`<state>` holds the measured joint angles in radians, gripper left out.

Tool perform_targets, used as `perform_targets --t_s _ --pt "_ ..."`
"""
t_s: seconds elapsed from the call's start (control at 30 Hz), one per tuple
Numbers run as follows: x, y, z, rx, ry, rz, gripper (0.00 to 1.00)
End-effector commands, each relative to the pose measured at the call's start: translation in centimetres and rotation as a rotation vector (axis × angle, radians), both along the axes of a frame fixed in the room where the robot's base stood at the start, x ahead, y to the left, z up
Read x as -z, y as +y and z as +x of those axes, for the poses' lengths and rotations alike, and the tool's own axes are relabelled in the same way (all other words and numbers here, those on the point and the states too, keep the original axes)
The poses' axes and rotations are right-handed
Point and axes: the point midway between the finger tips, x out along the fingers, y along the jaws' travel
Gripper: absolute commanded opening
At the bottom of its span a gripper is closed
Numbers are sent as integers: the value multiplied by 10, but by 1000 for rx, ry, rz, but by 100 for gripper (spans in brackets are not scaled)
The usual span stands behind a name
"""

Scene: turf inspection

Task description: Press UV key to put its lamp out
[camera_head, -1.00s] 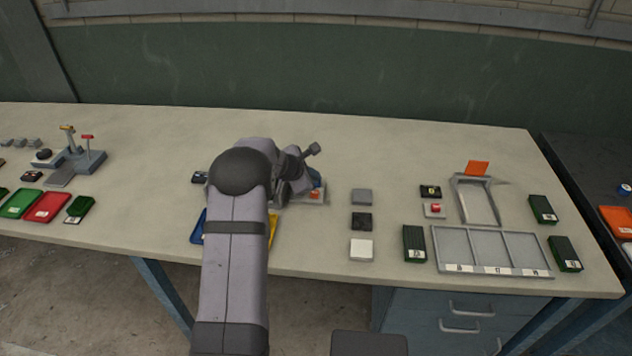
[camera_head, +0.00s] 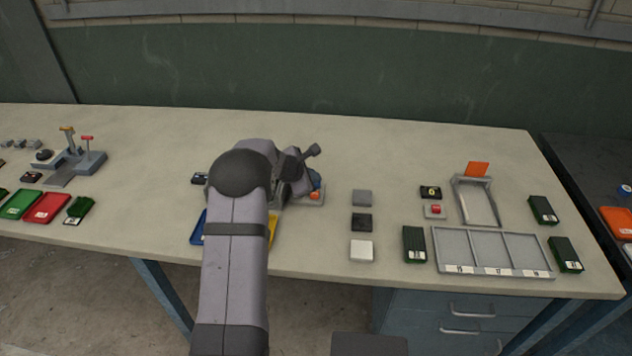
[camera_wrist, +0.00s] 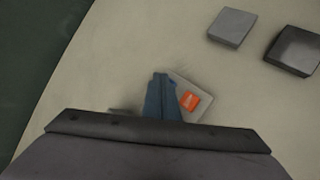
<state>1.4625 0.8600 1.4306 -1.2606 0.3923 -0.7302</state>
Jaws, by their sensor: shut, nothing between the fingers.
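An orange key (camera_head: 315,196) sits on a small grey plate just right of my gripper in the head view. In the wrist view the orange key (camera_wrist: 190,100) lies right beside the fingertips, with a pale mark on it too small to read. I cannot tell whether its lamp is lit. My gripper (camera_wrist: 161,76) is shut and empty, its blue fingers together over the left part of the grey plate (camera_wrist: 205,96). In the head view my gripper (camera_head: 316,181) is just above and behind the orange key, mostly hidden by my arm. Whether it touches the plate is unclear.
Grey (camera_head: 362,197), black (camera_head: 361,222) and white (camera_head: 361,250) blocks stand to the right. Farther right are a red button (camera_head: 435,210), a grey frame (camera_head: 478,201) and a divided tray (camera_head: 492,251). A blue tray and a yellow one are partly hidden by my arm.

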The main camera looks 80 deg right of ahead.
Motion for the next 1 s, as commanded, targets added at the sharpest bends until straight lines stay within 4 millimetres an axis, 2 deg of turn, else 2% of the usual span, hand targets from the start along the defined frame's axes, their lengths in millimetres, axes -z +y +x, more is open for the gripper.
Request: perform_targets --t_s 0.17,0.67,1.0 --pt "-9 0 0 0 0 0 0" --pt "-14 0 0 1 -1 0 0" --pt "-43 0 0 0 1 -1 0"
